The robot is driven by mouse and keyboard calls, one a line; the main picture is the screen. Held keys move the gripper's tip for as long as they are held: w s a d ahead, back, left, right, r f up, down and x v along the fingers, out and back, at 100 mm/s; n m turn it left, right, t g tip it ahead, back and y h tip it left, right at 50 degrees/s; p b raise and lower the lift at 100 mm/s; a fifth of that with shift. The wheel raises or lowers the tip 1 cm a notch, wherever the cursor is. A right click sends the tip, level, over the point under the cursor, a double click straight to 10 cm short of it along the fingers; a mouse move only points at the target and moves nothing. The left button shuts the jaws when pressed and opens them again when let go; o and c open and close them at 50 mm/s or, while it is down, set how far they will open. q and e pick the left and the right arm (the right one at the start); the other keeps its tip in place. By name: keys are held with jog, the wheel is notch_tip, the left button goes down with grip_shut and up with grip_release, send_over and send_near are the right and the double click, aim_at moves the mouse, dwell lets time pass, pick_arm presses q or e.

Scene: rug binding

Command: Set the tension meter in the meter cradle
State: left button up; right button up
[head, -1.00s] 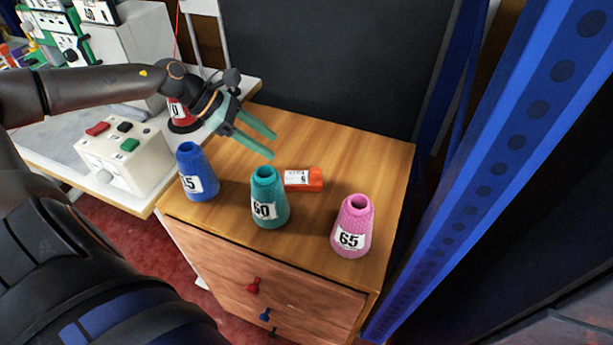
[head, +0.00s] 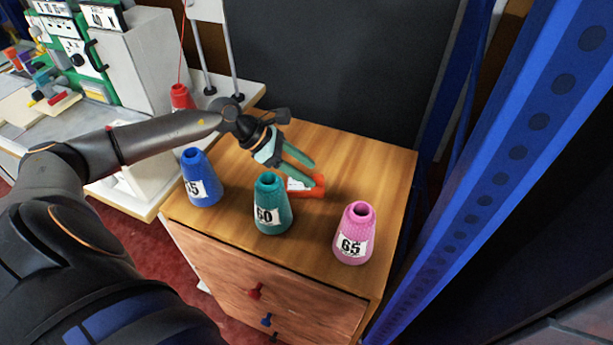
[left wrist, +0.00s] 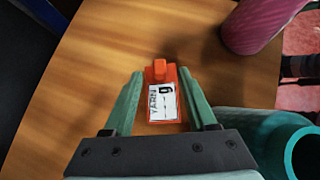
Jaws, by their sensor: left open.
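The tension meter appears to be the small orange block with a white printed label, lying on the wooden cabinet top. In the head view it (head: 319,190) is partly hidden by my left gripper (head: 312,179). In the left wrist view the meter (left wrist: 163,102) lies between the two green fingers of my left gripper (left wrist: 160,74), with a gap on each side. The gripper is open, its fingers on either side of the meter. I cannot make out the meter cradle. My right gripper is not in view.
On the wooden top (head: 370,160) stand a blue cone (head: 200,177), a teal cone (head: 272,204) close to my left gripper, and a pink cone (head: 354,233). A red cone (head: 181,97) stands on the white table at left. A dark panel (head: 340,60) rises behind.

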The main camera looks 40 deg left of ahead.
pick_arm(q)
jog(key=shift+x, duration=1.2)
grip_shut()
